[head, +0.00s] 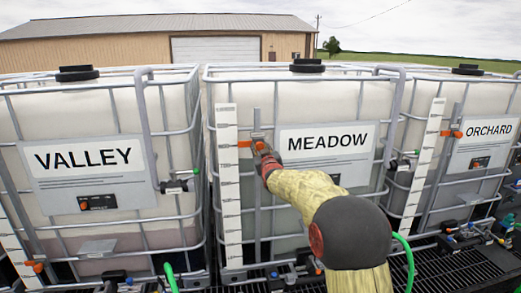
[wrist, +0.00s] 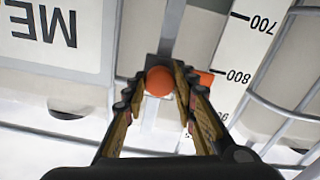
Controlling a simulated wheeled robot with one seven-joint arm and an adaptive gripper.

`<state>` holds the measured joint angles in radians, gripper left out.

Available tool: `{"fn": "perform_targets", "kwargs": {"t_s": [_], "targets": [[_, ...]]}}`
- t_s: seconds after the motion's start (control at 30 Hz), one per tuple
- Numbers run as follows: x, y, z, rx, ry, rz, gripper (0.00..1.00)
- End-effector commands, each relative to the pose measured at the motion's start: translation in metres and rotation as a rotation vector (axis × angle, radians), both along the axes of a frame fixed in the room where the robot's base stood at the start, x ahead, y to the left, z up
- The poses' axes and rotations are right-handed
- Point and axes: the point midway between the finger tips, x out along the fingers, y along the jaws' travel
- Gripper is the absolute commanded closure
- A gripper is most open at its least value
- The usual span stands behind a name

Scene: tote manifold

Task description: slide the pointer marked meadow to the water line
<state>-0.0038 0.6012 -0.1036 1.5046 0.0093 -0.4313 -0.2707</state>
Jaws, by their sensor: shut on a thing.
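The tote marked MEADOW (head: 327,140) stands in the middle of the head view, with a white scale (head: 228,190) on its left side. Its orange pointer (head: 244,143) sits high on the scale, on a grey upright rail (head: 257,210). In the wrist view, which is upside down, the pointer tip (wrist: 206,78) lies near the 800 mark. My gripper (wrist: 160,84) is shut on the pointer's round orange knob (wrist: 159,81). The liquid in the tote shows only as a faint darker band low down (head: 290,243), well below the pointer; its exact line is hard to tell.
The VALLEY tote (head: 88,157) stands at left and the ORCHARD tote (head: 488,130) at right, each with its own scale and orange pointer. Cage bars (wrist: 270,105) run close beside my gripper. Valves and green hoses (head: 170,277) lie along the bottom.

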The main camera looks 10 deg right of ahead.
Motion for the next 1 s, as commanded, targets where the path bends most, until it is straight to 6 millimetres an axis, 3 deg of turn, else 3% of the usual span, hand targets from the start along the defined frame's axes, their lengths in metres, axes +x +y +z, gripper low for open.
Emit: {"fn": "perform_targets", "kwargs": {"t_s": [0.27,0.67,1.0], "targets": [[0.000,0.000,0.000,0.000,0.000,0.000,1.00],[0.000,0.000,0.000,0.000,0.000,0.000,1.00],[0.000,0.000,-0.034,0.000,-0.001,0.000,1.00]]}}
